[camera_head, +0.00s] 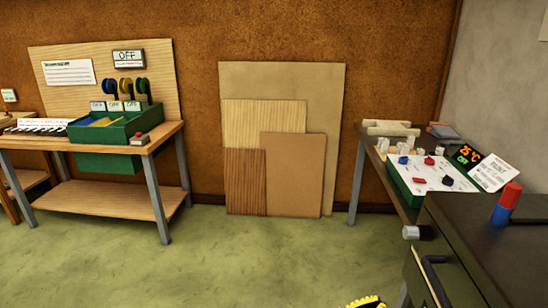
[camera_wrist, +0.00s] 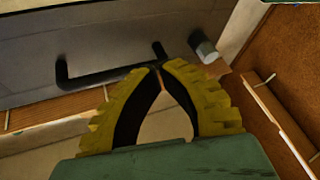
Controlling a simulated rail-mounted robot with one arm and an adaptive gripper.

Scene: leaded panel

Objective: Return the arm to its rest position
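My gripper (camera_wrist: 158,68) shows in the wrist view with two yellow ribbed fingers with dark inner faces. The fingertips come together, with a gap between the fingers lower down and nothing seen held in it. In the head view only a small yellow part of my gripper (camera_head: 365,302) shows at the bottom edge, left of the dark cabinet. The rest of the arm is out of view there.
A dark cabinet (camera_head: 490,235) with a black bar handle (camera_head: 432,278) and a grey knob (camera_head: 411,232) stands at right. The handle (camera_wrist: 95,76) lies beyond my fingertips. A workbench (camera_head: 110,200) stands left, boards (camera_head: 335,100) lean on the wall; the green floor (camera_head: 250,260) between is clear.

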